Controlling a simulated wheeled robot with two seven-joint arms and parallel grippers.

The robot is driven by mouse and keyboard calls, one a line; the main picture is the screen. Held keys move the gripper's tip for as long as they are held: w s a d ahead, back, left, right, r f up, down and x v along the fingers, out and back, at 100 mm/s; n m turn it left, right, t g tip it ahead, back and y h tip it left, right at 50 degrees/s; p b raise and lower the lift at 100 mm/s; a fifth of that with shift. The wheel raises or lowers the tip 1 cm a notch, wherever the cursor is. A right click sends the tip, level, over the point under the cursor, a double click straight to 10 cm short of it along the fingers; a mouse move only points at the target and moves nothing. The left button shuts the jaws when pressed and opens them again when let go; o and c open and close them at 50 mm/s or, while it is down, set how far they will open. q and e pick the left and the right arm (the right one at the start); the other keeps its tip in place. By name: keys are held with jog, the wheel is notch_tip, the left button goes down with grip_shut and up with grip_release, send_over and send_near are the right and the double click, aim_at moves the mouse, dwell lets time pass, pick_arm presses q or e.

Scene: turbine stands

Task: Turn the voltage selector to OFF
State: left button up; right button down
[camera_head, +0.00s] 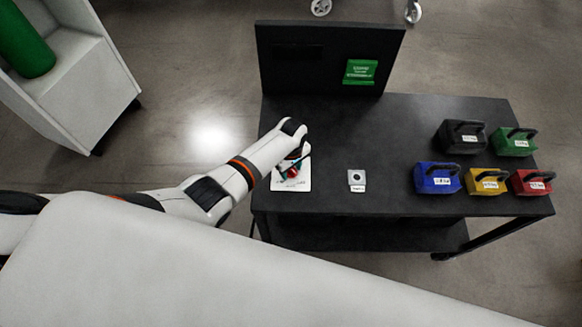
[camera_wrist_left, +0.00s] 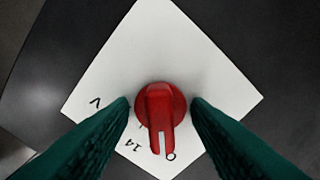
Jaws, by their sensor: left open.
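The voltage selector is a red round knob (camera_wrist_left: 160,108) with a raised grip bar, on a white plate (camera_wrist_left: 155,45). In the left wrist view its bar and white mark point down, between the printed "14" and "O"; other lettering is hidden by the fingers. In the head view the plate (camera_head: 302,184) lies at the table's left front, with the knob mostly hidden by my left gripper (camera_head: 292,165). The left gripper's green fingers (camera_wrist_left: 160,104) are open, one on each side of the knob, with small or no visible gaps; contact is unclear. My right gripper is not in view.
A black table (camera_head: 400,125) has an upright back panel with a green sign (camera_head: 361,71). A small white device (camera_head: 357,179) lies right of the plate. Several colored cases, including a blue one (camera_head: 437,179), stand at the right. A pale cabinet (camera_head: 75,75) stands left.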

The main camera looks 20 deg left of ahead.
pick_arm(q)
jog(key=shift+r, duration=0.1)
jog(key=shift+r, duration=2.4)
